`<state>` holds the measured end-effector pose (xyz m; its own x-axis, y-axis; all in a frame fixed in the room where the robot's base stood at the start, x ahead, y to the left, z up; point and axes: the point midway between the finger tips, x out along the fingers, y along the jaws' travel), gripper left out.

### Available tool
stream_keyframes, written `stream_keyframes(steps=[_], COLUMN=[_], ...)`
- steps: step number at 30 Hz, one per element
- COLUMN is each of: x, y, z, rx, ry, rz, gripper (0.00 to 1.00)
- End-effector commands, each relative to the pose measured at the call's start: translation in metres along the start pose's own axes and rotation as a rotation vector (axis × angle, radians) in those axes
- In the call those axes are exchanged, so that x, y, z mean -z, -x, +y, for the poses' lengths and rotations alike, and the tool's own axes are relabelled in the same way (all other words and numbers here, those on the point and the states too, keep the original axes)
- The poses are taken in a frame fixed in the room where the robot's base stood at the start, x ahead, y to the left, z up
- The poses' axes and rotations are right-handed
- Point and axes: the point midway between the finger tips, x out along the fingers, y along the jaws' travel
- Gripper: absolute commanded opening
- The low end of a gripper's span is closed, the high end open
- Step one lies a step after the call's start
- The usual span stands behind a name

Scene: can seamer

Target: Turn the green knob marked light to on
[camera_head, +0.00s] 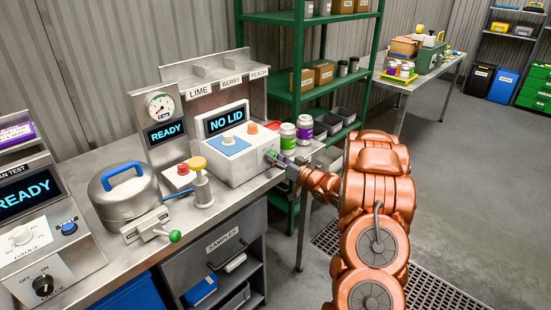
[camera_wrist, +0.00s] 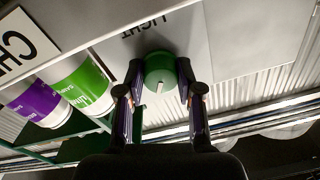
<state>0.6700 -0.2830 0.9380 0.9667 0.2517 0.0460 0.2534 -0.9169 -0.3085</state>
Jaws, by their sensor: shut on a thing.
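The green knob (camera_wrist: 160,68) sits on the light grey side of a machine box, under the word LIGHT (camera_wrist: 146,25), which reads upside down in the wrist view. A short pale mark, slightly tilted, shows on the knob's face. My gripper (camera_wrist: 160,78) has one finger on each side of the knob and is shut on it. In the head view my gripper (camera_head: 277,159) reaches from the right to the right end of the white box (camera_head: 246,158) with the NO LID screen. The knob is mostly hidden there by the fingers.
Green and purple labelled cans (camera_head: 304,129) stand close behind my gripper; they also show at left in the wrist view (camera_wrist: 78,85). A steel pot (camera_head: 124,195), a yellow-topped lever (camera_head: 198,164) and a green-knobbed clamp (camera_head: 174,236) are on the bench. Floor at right is open.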

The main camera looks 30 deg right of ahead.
Motion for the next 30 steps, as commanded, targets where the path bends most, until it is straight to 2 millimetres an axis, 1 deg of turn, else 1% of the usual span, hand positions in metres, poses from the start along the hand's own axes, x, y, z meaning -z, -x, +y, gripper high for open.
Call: stream_keyframes(steps=[6, 7, 14, 24, 28, 30], x=[0.001, 0.001, 0.001, 0.001, 0.000, 0.000], y=[0.000, 0.000, 0.000, 0.002, 0.012, 0.021], z=[0.000, 0.000, 0.000, 0.001, 0.001, 0.002], rx=[0.000, 0.000, 0.000, -0.001, -0.003, -0.004], ry=[0.000, 0.000, 0.001, 0.001, 0.000, -0.002], rz=[0.003, 0.003, 0.002, 0.001, 0.001, 0.001], gripper=[0.01, 0.38, 0.61, 0.61, 0.61, 0.61])
